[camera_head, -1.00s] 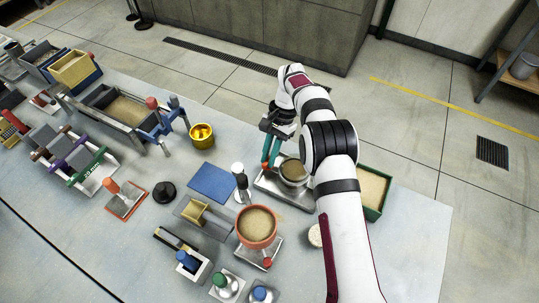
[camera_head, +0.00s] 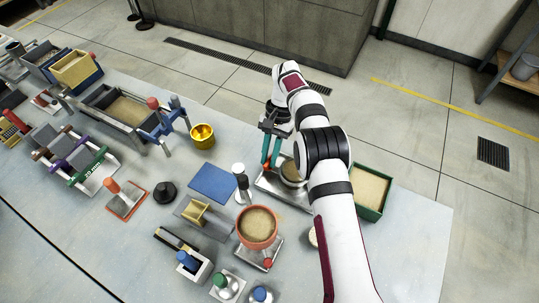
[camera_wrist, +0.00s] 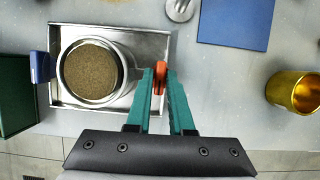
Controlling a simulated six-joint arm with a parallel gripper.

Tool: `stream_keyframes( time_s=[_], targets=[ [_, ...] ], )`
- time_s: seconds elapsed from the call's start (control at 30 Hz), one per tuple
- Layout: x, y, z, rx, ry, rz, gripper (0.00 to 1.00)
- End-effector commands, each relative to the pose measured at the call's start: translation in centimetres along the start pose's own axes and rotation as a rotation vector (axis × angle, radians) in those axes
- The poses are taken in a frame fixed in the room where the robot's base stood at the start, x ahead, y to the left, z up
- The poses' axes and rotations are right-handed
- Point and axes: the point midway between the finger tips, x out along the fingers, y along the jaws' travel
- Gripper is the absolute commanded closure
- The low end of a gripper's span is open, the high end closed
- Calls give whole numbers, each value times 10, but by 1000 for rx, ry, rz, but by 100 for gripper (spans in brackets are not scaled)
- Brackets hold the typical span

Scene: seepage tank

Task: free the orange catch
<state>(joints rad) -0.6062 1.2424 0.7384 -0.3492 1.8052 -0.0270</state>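The orange catch (camera_wrist: 159,78) shows in the wrist view as a small upright piece at the right edge of a metal tray (camera_wrist: 60,35). My gripper (camera_wrist: 160,72) has its two teal fingers on either side of the catch, with a gap between them. I cannot tell whether the fingers touch it. In the head view my gripper (camera_head: 269,164) points down beside the tray (camera_head: 290,200), and the catch is mostly hidden there. A round metal pot (camera_wrist: 92,70) filled with sand stands in the tray, left of the fingers.
A gold cup (camera_wrist: 296,92) and a blue plate (camera_wrist: 234,22) lie to the right in the wrist view. A green sand box (camera_head: 381,207) stands near the tray. A black-and-white post (camera_head: 241,183) and a red-rimmed bowl (camera_head: 258,243) stand close in front.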

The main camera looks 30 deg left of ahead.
Motion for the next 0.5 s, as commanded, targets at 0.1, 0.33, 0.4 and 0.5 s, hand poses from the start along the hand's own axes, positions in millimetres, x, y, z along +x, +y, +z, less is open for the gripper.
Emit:
stream_keyframes(
  time_s=[0.1,0.33,0.4,0.5],
  targets=[
    [0,0,0,0,0,0,56],
    [0,0,0,0,0,0,55],
    [0,0,0,0,0,0,55],
    [0,0,0,1,1,-1,55]
  ],
)
